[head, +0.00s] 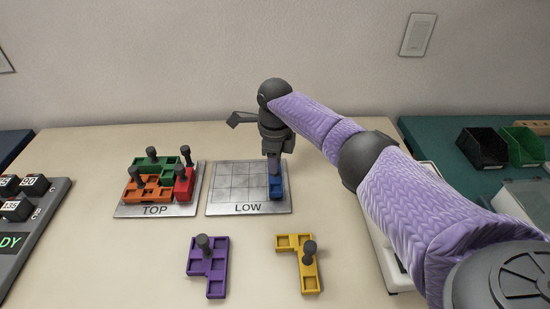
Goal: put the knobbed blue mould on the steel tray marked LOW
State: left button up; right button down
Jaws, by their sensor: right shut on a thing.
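The blue mould (277,189) is at the right end of the steel tray marked LOW (228,198). My right gripper (273,170) is directly over it, pointing down and shut on it; the jaws cover its knob. Part of the blue mould is hidden behind the gripper. It looks level and very low over the tray or resting on it; I cannot tell which. The rest of the LOW tray's gridded surface is bare. My left gripper is not in view.
The steel tray marked TOP (140,211) holds green (155,165), orange (146,190) and red (184,185) knobbed moulds. A purple mould (217,269) and a yellow mould (307,268) lie on the table in front. A dark panel (48,215) stands at the left.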

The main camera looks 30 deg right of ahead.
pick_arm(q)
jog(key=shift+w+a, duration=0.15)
pick_arm(e)
jog(key=shift+f, duration=0.2)
jog(key=c, duration=0.8)
grip_release()
jog(key=o, duration=0.4)
jog(key=shift+o, duration=0.2)
notch_tip(320, 180, up, 10)
jog(key=p, duration=0.5)
jog(key=shift+f, duration=0.15)
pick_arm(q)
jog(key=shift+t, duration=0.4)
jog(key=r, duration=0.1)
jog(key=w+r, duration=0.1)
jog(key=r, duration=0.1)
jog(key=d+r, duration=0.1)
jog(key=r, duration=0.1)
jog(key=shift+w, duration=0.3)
